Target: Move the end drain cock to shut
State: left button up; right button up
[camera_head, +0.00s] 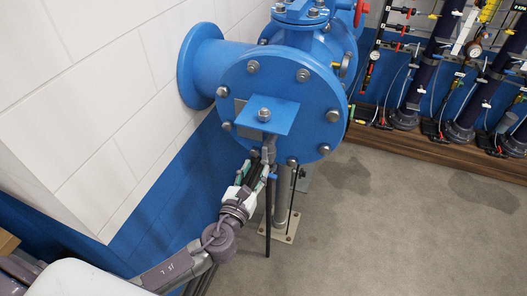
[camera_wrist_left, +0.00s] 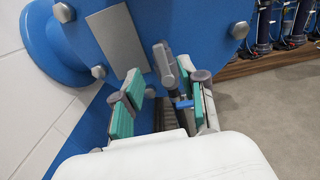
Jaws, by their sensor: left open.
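The blue vessel (camera_head: 285,95) has a bolted round end cover, and a grey drain pipe (camera_head: 268,148) comes down at its lower front. In the left wrist view, the drain cock (camera_wrist_left: 183,75) shows as a grey fitting with a small blue handle (camera_wrist_left: 184,104). My left gripper (camera_head: 259,173) is just below the vessel at the drain. In the left wrist view its teal-padded fingers (camera_wrist_left: 165,90) are open, with the cock between or just beyond them; contact cannot be told. The handle is partly hidden in the head view. My right gripper is not in view.
A white tiled wall with a blue lower band (camera_head: 165,215) runs close on the left. A support post (camera_head: 283,200) stands on a floor plate beneath the vessel. Dark columns with tubing (camera_head: 425,85) stand at the back right. The grey floor (camera_head: 400,230) at right is clear.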

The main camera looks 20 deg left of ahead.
aim_at(264, 153)
pick_arm(q)
jog(key=w, duration=0.6)
jog(key=shift+w+d, duration=0.15)
jog(key=shift+w, duration=0.15)
grip_shut()
